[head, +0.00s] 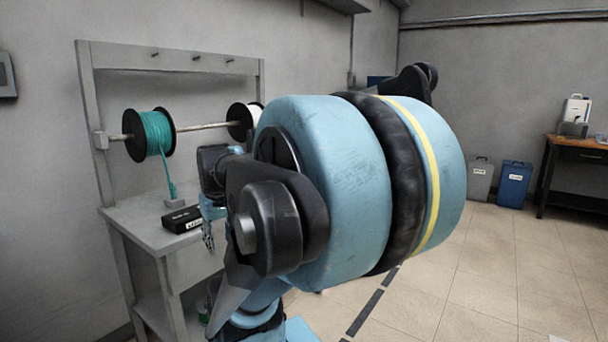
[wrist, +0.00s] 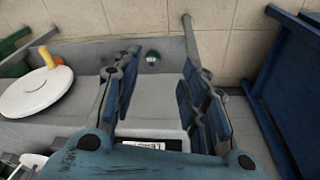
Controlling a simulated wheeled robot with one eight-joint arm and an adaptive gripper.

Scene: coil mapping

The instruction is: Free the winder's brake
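In the wrist view, a white disc (wrist: 38,92) with an upright yellow handle (wrist: 46,58) sits at the left; it looks like part of the winder. I cannot tell which part is the brake. My gripper (wrist: 160,62) is open, its fingers spread over the grey bench to the right of the disc, with nothing between them in its grip. In the head view my gripper (head: 209,228) is small, at the bench's right edge. My arm hides the winder there.
A grey bench (head: 140,222) carries a teal spool (head: 152,134) and a white spool (head: 243,118) on a rod. A black labelled box (head: 181,220) lies on it. A small green-and-white round thing (wrist: 152,57) shows beyond my fingers. A blue frame (wrist: 284,80) stands at right.

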